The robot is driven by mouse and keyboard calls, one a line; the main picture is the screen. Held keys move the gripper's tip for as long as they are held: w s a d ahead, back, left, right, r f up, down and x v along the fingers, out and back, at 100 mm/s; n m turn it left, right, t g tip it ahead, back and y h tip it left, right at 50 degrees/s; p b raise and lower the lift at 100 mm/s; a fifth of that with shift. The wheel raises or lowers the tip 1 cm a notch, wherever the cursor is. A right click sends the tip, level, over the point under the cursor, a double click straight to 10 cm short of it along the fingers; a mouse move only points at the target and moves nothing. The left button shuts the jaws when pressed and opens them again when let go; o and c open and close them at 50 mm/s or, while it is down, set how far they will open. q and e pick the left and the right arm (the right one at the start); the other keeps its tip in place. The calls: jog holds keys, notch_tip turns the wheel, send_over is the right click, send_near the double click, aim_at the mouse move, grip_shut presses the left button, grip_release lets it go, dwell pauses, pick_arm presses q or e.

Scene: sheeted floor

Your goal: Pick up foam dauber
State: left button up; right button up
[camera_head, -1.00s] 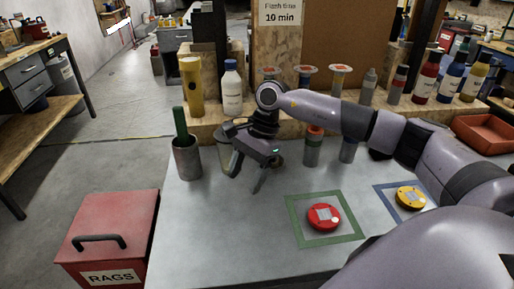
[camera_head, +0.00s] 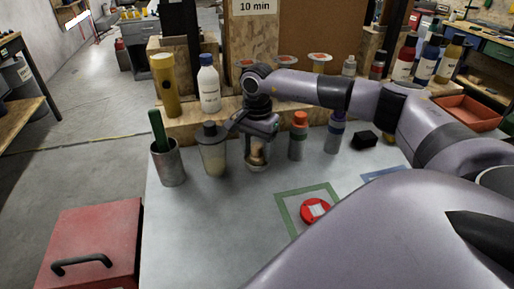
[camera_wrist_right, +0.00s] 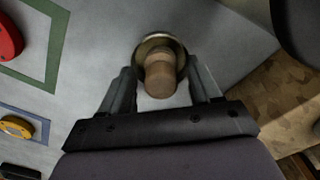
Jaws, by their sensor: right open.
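The foam dauber (camera_wrist_right: 160,76) appears to be the tan, round-ended piece standing in a small cup (camera_wrist_right: 152,42) in the right wrist view. In the head view, the dauber (camera_head: 257,154) shows partly below my right gripper, in the cup (camera_head: 258,167) on the table. My right gripper (camera_wrist_right: 162,82) is open, with one finger on each side of the dauber; gaps show on both sides. From above, the dauber's lower part is hidden in the cup. My left gripper is not in view.
A dark-capped bottle (camera_head: 212,150) stands close left of the cup, and an orange-capped bottle (camera_head: 298,138) stands to its right. A metal can (camera_head: 168,165) holds a green-handled tool. A red round thing (camera_head: 314,210) lies in a green taped square. The front left table is clear.

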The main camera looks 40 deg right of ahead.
jog(key=c, duration=1.1)
jog(key=shift+r, duration=0.1)
notch_tip(320, 180, up, 20)
jog(key=shift+f, duration=0.1)
jog(key=o, duration=0.5)
jog(key=shift+c, duration=0.2)
jog(key=c, duration=0.4)
send_over(257, 145)
notch_tip(257, 145, down, 13)
jog(key=shift+d, duration=0.1)
notch_tip(257, 145, down, 6)
jog(key=b, duration=0.4)
jog(key=shift+r, duration=0.2)
jog(key=shift+f+b, duration=0.3)
jog(key=shift+b, duration=0.15)
